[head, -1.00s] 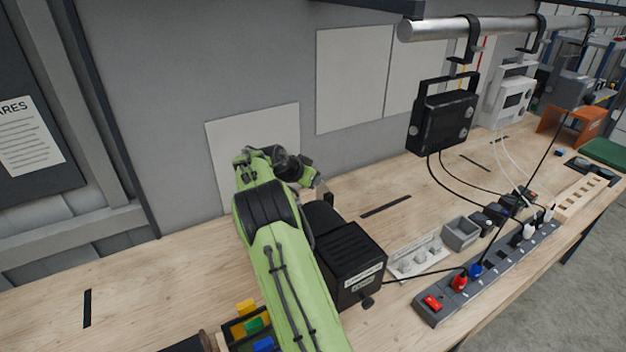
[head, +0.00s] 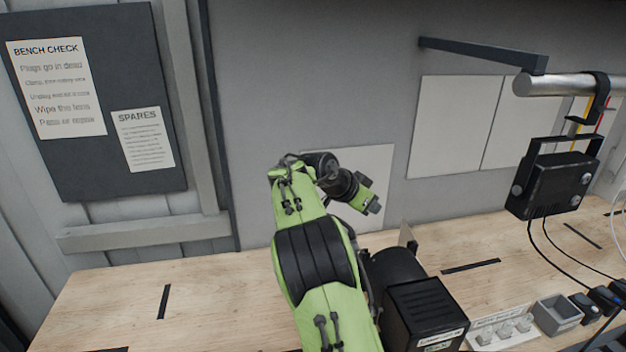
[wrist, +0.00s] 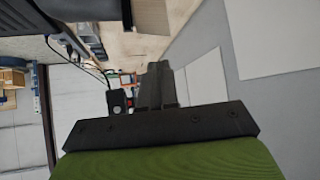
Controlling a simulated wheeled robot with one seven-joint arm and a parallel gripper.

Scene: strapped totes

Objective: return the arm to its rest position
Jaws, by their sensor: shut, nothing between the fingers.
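My green and black arm rises through the middle of the head view, above the bench. My gripper (head: 373,206) is at its end, small in the head view, in front of a pale wall panel (head: 378,165). In the wrist view my gripper (wrist: 156,72) shows as dark fingers close together, with nothing between them. The fingers are clear of the bench and touch nothing that I can see.
A black machine (head: 424,312) stands on the wooden bench (head: 225,290) just right of my arm. A black box (head: 553,183) hangs from a metal rail (head: 560,84) at the right. The bench's left part is mostly clear.

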